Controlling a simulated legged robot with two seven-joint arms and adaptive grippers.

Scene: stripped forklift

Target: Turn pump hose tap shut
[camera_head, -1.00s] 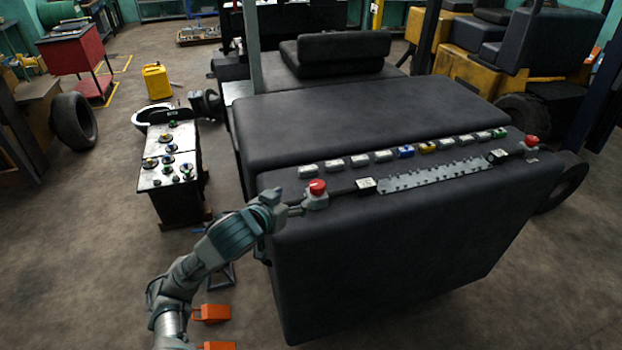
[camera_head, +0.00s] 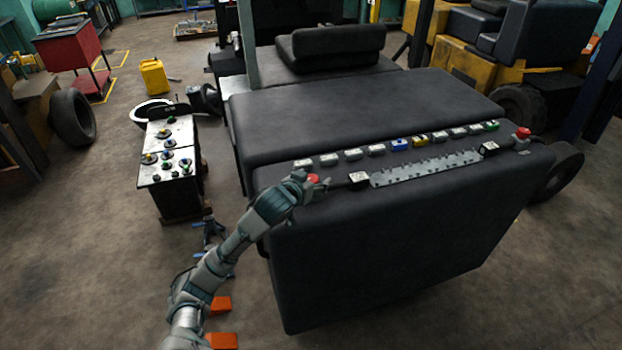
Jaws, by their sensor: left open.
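My left arm comes in from the bottom left. My left gripper (camera_head: 306,185) is open at the left red-knobbed fitting (camera_head: 314,179) on top of the black forklift body. The gripper partly hides this fitting, and I cannot tell whether the fingers touch it. A second red-knobbed fitting (camera_head: 522,133) stands at the right end of the same row. Which of the two is the pump hose tap is not clear from the picture. My right gripper is not in view.
A toothed grey strip (camera_head: 425,168) lies between the two fittings. Behind it runs a row of small blocks, including a blue one (camera_head: 399,145). A control stand (camera_head: 168,150) with coloured knobs is at the left. Orange blocks (camera_head: 222,340) lie on the floor.

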